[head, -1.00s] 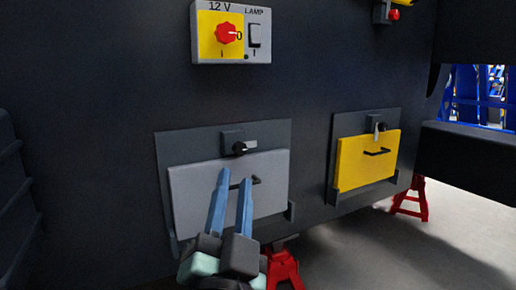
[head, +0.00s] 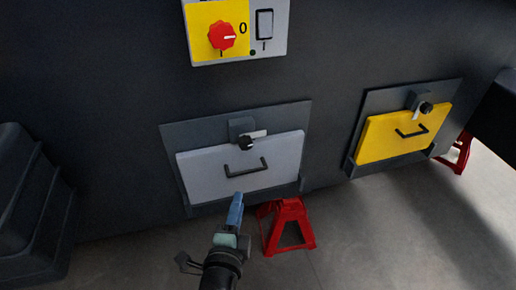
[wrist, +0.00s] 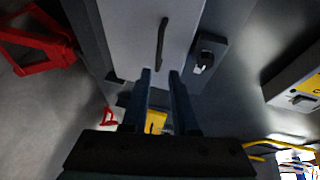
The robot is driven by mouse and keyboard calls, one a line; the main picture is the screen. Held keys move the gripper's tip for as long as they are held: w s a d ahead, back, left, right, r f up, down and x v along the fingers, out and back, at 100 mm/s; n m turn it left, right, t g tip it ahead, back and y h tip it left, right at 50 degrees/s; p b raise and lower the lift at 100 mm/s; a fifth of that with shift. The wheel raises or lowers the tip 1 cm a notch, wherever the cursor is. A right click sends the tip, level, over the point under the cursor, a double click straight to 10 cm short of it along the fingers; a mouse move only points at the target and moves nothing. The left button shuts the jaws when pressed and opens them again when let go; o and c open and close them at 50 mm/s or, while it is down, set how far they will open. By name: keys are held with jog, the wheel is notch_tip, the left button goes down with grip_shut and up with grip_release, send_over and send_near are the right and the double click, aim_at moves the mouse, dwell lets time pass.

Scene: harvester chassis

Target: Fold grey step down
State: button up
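The grey step (head: 205,173) is a flat panel standing upright against its dark backing plate. Its black bar handle (head: 246,168) is on its front face. Above it is a latch (head: 248,139) with its light lever pointing right, sideways. My gripper (head: 237,198) is in front of the step's lower edge, below the handle in the picture. In the wrist view, the two blue fingers (wrist: 161,73) are apart with nothing held. The handle (wrist: 162,43) shows just beyond the fingertips, and the latch (wrist: 205,60) is to their right.
A yellow step (head: 385,137) with its own latch (head: 421,107), lever down, is at right. A red jack stand (head: 287,225) stands just below the grey step. A 12 V switch box (head: 272,45) is above. A dark ribbed part (head: 30,200) is at left.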

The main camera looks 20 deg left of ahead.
aim_at(246, 171)
jog(key=x, duration=1.3)
jog(key=shift+s+f+b, duration=0.1)
jog(key=shift+f+b, duration=0.05)
jog(key=shift+b, duration=0.2)
grip_shut()
dwell(0.9)
